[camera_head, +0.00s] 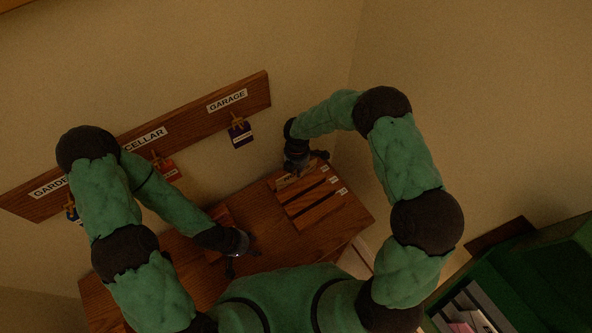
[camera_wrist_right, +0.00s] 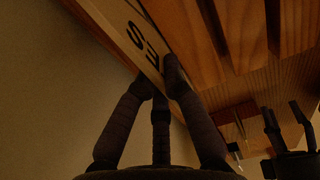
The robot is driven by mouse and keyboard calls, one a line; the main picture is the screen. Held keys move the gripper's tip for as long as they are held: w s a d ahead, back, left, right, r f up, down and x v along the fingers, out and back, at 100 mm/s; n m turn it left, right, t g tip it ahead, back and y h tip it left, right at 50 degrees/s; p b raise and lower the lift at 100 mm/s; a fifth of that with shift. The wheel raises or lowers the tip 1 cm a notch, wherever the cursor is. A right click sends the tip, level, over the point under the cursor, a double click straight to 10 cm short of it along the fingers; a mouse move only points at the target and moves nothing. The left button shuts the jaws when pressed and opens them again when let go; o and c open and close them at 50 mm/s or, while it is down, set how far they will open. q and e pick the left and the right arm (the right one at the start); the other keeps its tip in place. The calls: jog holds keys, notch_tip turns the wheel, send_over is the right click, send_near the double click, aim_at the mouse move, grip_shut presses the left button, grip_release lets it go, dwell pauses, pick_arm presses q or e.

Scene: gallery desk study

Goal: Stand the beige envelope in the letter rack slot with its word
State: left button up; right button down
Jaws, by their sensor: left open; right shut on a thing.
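The beige envelope (camera_wrist_right: 126,32) is between the fingers of my right gripper (camera_wrist_right: 160,82). Dark letters show on its face, partly cut off by the view and the fingers. In the head view my right gripper (camera_head: 303,164) is at the back edge of the wooden letter rack (camera_head: 312,212), on the desk. The rack has several slots with small white labels, too small to read. The rack's slats also show in the right wrist view (camera_wrist_right: 238,28). I cannot tell whether the envelope's lower edge is inside a slot. My left gripper (camera_head: 236,256) is open and empty, low over the desk.
The wooden desk (camera_head: 357,212) stands in a wall corner. A wall board (camera_head: 190,120) with signs GARAGE and CELLAR, and one partly hidden, holds hanging keys with tags. A brown block (camera_head: 220,217) lies near my left gripper. A green cabinet (camera_head: 540,270) stands at right.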

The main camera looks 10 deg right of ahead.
pick_arm(q)
jog(key=shift+w+f, duration=0.1)
jog(key=shift+f, duration=0.1)
jog(key=shift+a+f+b, duration=0.15)
jog(key=shift+a+b, duration=0.05)
jog(key=shift+b, duration=0.1)
jog(key=shift+d+f, duration=0.1)
jog(key=shift+f, duration=0.05)
pick_arm(e)
jog(key=shift+a+f, duration=0.15)
jog(key=shift+f, duration=0.4)
jog(key=c, duration=1.3)
grip_release()
jog(key=shift+c, duration=0.2)
jog(key=shift+r, duration=0.2)
pick_arm(q)
jog(key=shift+r+p, duration=0.3)
jog(key=shift+r, duration=0.1)
jog(key=shift+r+p, duration=0.45)
jog(key=shift+r, duration=0.05)
pick_arm(e)
notch_tip(320, 180, up, 13)
